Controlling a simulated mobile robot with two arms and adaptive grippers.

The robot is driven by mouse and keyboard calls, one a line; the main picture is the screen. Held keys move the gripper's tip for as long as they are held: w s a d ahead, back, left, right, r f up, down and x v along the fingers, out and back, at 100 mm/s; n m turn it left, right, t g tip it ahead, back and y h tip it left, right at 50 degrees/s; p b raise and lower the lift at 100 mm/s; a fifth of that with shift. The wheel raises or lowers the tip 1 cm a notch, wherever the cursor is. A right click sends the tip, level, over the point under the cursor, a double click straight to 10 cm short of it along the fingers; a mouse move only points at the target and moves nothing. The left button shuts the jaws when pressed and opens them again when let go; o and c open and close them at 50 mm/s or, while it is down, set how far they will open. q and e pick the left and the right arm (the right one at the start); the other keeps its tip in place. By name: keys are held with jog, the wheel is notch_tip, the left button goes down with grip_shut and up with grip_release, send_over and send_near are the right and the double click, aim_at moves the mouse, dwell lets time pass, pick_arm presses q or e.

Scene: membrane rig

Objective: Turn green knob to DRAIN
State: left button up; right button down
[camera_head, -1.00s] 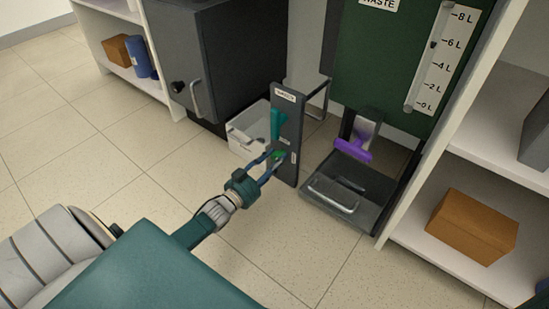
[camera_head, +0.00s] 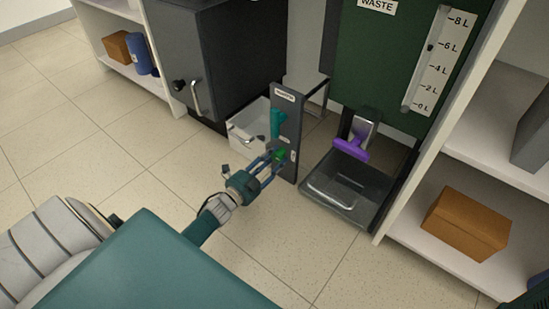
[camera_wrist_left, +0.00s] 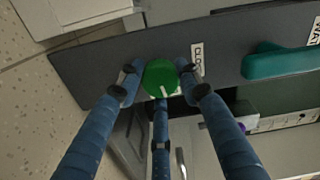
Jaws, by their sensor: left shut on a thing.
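The green knob (camera_wrist_left: 161,78) is round with a white pointer line, mounted on the dark upright panel (camera_head: 291,115). In the left wrist view the pointer runs toward the lower edge of the picture, and a label on the panel beside the knob is partly readable. My left gripper (camera_head: 274,158) is shut on the green knob, with its blue fingers on either side of it and a third below. A teal handle (camera_wrist_left: 275,63) is on the same panel, above the knob in the head view (camera_head: 277,123).
A dark cabinet (camera_head: 235,60) and a white bin (camera_head: 246,135) stand left of the panel. A dark tray (camera_head: 345,193) with a purple-handled valve (camera_head: 351,149) is to its right, below a green waste tank (camera_head: 385,60). A shelf with an orange box (camera_head: 467,224) is further right.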

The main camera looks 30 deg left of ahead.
pick_arm(q)
jog(key=shift+s+a+f+m, duration=0.1)
jog(key=shift+a+f+m, duration=0.15)
jog(key=shift+a+m, duration=0.2)
dwell(0.3)
jog(key=o, duration=1.1)
jog(key=shift+a, duration=0.15)
jog(key=shift+o, duration=0.2)
jog(key=shift+r, duration=0.1)
jog(key=s, duration=1.2)
jog(key=shift+a, duration=0.3)
